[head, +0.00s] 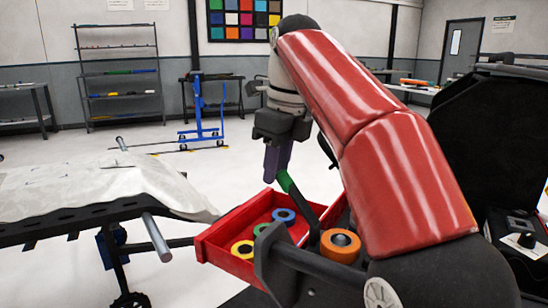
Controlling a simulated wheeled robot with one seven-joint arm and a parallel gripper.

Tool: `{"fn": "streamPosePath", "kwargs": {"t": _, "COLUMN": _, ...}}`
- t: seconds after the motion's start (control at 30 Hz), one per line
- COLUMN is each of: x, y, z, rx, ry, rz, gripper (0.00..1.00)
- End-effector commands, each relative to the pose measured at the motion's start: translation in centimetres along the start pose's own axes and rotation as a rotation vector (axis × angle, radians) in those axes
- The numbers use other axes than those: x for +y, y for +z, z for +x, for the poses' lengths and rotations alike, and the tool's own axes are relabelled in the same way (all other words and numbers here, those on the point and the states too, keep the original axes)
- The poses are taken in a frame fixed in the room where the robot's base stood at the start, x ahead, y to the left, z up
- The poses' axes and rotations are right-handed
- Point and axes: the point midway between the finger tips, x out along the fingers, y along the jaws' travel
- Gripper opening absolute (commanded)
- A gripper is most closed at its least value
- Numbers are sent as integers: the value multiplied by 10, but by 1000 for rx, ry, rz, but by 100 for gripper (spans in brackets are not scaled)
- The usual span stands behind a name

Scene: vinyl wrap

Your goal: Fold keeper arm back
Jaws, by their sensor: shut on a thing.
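My gripper (277,160) points down above the red tray, left of my red arm links. It is shut on the green end (285,182) of a dark bar, which I take to be the keeper arm (304,211). The bar slants down to the right from the gripper towards the orange roll (327,253), which has a grey core. The fingers hide the top of the green end. The lower end of the bar passes close to the orange roll, and I cannot tell where it is hinged.
A red tray (213,247) holds yellow, green and blue rings. A dark rail (310,262) runs in front of the orange roll. At left is a table with a pale draped sheet (90,185) and a grey rod (157,238). A blue wheeled stand (198,115) is farther back on open floor.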

Motion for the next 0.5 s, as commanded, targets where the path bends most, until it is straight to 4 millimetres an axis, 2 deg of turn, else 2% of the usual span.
{"fn": "streamPosePath", "kwargs": {"t": 0.5, "x": 0, "y": -2, "z": 9, "rx": 76, "ry": 4, "rz": -5, "gripper": 0}}
